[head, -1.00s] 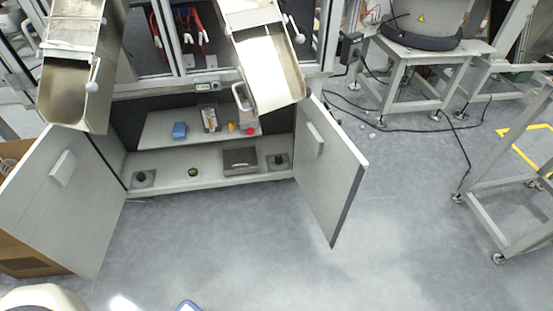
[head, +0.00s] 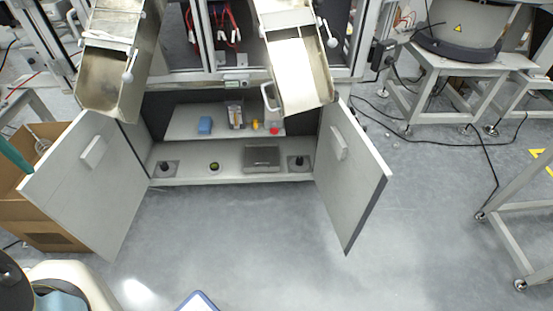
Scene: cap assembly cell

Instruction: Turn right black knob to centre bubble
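The right black knob (head: 298,161) stands on a small grey plate at the right end of the cabinet's lower shelf. The left black knob (head: 164,168) stands on a similar plate at the left end. A small round dark item with a greenish top, probably the bubble level (head: 214,166), sits on the shelf between them. The bubble itself is too small to make out. My gripper is not in view.
The cabinet's left door (head: 85,185) and right door (head: 350,175) stand open. A grey box (head: 262,158) sits left of the right knob. A metal chute (head: 297,70) overhangs the right side. A cardboard box (head: 40,215) stands at left. The floor in front (head: 230,235) is clear.

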